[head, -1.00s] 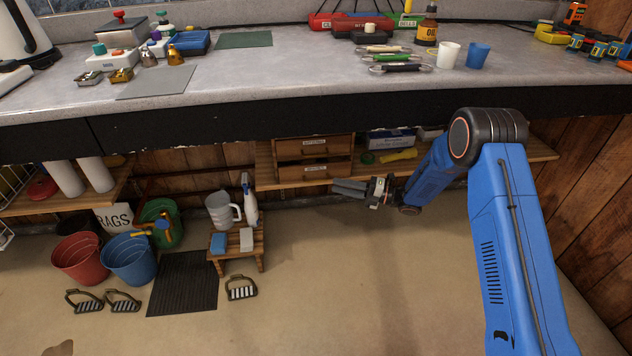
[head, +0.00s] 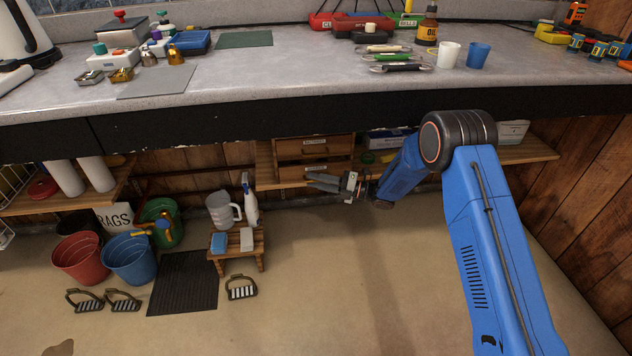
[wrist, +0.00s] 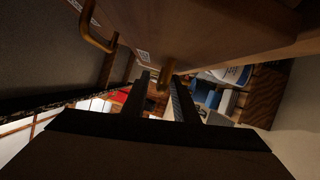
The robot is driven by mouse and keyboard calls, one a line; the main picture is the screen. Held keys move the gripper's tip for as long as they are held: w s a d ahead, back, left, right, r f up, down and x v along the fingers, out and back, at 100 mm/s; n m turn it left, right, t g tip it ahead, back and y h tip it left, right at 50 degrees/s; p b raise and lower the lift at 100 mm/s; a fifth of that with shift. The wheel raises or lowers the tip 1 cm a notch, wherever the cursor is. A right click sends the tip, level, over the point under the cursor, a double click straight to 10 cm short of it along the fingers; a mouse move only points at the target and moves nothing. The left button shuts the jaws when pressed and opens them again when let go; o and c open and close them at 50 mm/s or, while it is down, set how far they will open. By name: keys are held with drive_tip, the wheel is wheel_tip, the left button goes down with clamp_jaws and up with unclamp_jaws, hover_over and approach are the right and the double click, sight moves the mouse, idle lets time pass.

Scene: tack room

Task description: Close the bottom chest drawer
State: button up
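The small wooden chest (head: 315,146) stands on the shelf under the bench, with two labelled drawers one above the other. The bottom drawer (head: 290,172) is partly hidden behind my gripper in the head view; how far it stands out is hard to tell. My gripper (head: 310,181) is in front of the bottom drawer, fingers pointing left. In the wrist view, my gripper's two dark fingers (wrist: 164,82) are apart, with a brass handle (wrist: 167,72) at their tips; whether they touch it is unclear. A second brass handle (wrist: 95,32) shows at upper left.
A low stool (head: 237,256) with a jug and bottle stands at left.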

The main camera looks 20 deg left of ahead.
clamp_jaws()
idle(1.3)
